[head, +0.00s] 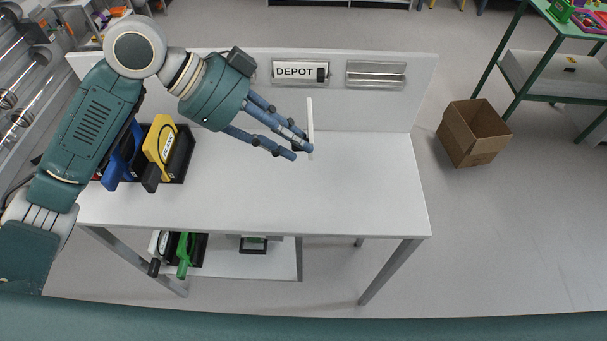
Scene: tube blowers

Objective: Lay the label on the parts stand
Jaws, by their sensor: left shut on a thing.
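My left gripper (302,149) reaches in from the left over the white worktable. It is shut on a thin white piece, the label (310,120), seen almost edge-on and standing roughly upright. The label is in front of the table's back panel; whether its lower end touches the tabletop I cannot tell. Its face is hidden from this angle. My right gripper is not in view.
A black rack (182,158) with a yellow tool (160,140) and a blue tool (120,160) stands at the table's left. Green tools (185,255) sit on the lower shelf. The tabletop's middle and right are clear. A cardboard box (474,132) is on the floor at right.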

